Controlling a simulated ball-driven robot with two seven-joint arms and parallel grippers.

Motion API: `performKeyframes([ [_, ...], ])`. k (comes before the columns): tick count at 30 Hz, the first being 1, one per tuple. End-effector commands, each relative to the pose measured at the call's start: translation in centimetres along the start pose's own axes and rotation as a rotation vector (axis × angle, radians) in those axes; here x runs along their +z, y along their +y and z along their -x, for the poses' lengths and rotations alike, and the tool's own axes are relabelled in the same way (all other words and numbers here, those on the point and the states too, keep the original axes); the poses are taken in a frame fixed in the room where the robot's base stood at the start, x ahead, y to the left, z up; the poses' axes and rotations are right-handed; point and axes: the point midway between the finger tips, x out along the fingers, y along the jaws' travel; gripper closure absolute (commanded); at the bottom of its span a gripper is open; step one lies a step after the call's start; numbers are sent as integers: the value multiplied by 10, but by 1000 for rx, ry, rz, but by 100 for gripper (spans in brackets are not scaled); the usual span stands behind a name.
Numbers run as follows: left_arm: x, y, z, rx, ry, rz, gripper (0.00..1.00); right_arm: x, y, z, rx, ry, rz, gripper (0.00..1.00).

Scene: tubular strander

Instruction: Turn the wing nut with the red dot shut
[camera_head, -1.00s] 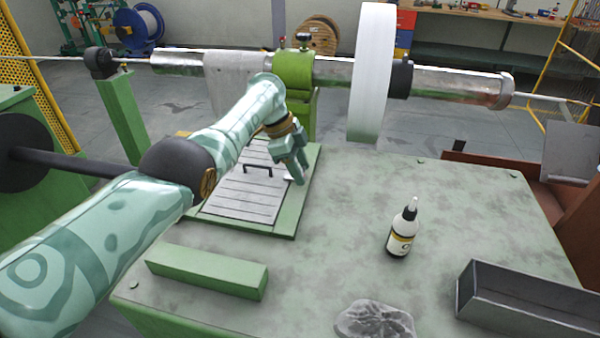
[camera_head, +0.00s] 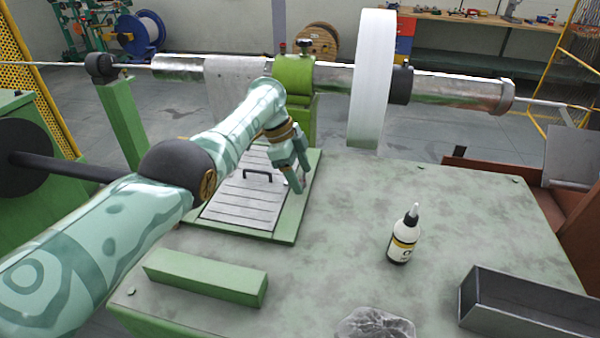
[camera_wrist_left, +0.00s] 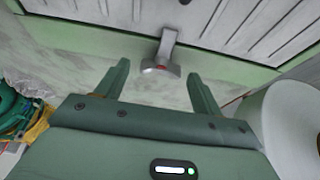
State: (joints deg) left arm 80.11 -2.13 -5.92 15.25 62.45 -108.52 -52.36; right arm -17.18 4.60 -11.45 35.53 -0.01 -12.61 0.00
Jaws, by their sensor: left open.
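The wing nut (camera_wrist_left: 168,50) is a grey metal piece with a red dot on its near, wider end. In the left wrist view it sits at the edge of the slatted cover and lies over the green frame. My left gripper (camera_wrist_left: 160,88) is open, its two fingers on either side of the nut's near end in the picture, with gaps to both. I cannot tell how far above it they are. In the head view my left gripper (camera_head: 299,184) is over the right side of the cover's frame and hides the nut. My right gripper is not in view.
The slatted cover (camera_head: 240,205) has a dark handle (camera_head: 258,173). A green bar (camera_head: 205,276), a dropper bottle (camera_head: 404,238) and a grey metal tray (camera_head: 530,306) stand on the bench. A large white wheel (camera_head: 371,80) rises behind. The bench middle is clear.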

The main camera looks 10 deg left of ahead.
Motion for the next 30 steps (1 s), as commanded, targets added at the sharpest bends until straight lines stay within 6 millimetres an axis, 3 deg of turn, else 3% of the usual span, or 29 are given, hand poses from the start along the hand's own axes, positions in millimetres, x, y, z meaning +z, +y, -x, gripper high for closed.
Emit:
performKeyframes([
  [5,-2,-1,30,-5,0,0,33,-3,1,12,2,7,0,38],
  [11,-2,-1,85,-6,1,0,33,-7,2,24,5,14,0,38],
  [18,1,-1,134,-1,0,-1,33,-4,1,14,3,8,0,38],
  [22,2,-2,148,2,1,0,33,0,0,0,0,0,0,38],
  [30,0,0,161,1,-1,-1,33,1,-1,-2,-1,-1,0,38],
])
